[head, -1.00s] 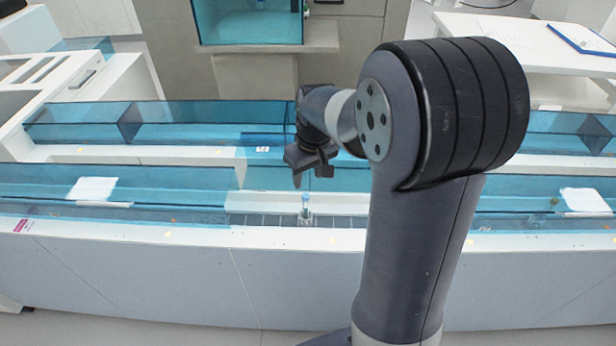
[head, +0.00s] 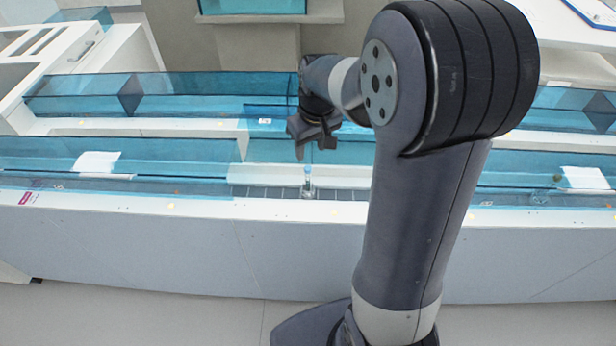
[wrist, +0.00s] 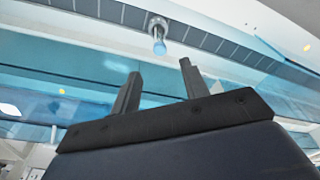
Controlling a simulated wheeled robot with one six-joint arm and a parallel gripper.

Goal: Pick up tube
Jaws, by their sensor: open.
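The tube (head: 307,178) is small and clear with a blue cap, and stands upright on the dark track strip at the front of the bench. In the wrist view the tube (wrist: 159,40) shows cap toward the camera, ahead of and roughly between the two fingers, apart from them. My gripper (head: 312,148) hangs just above and behind the tube in the head view. In the wrist view my gripper (wrist: 158,80) has its two dark fingers spread with nothing between them.
The track strip (head: 260,192) runs left and right in the white bench (head: 140,204). Blue transparent covers (head: 190,158) flank the gap on both sides, and another blue cover (head: 200,95) stands behind. White labels (head: 97,162) lie on the covers.

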